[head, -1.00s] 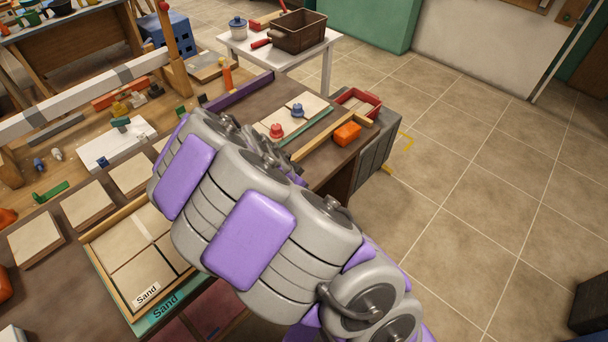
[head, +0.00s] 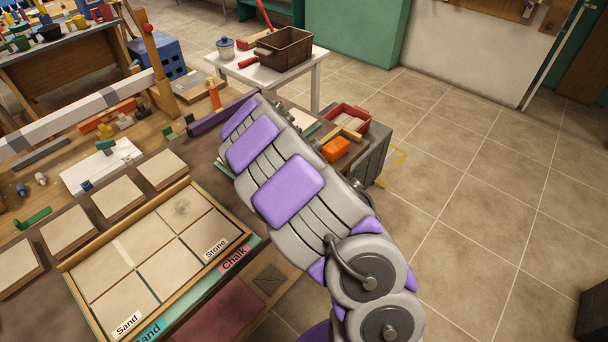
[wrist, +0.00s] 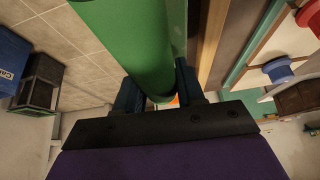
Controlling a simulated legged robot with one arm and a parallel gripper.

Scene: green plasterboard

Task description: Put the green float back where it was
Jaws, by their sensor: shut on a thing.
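In the wrist view, a long green rounded piece (wrist: 125,38), which I take to be the green float's handle, runs up from between the dark fingers of my gripper (wrist: 158,88). A flatter green strip (wrist: 179,35) shows along its right side. My gripper is shut on it. In the head view my grey and purple arm reaches over the bench, and it hides the gripper and the float. I cannot tell whether the float touches a surface.
Red (wrist: 311,16) and blue (wrist: 278,70) knobs are at the right in the wrist view. The head view shows an orange block (head: 335,149), a red tray (head: 365,124), a wooden-framed tile tray (head: 72,262) and a white table (head: 276,72) with a brown crate.

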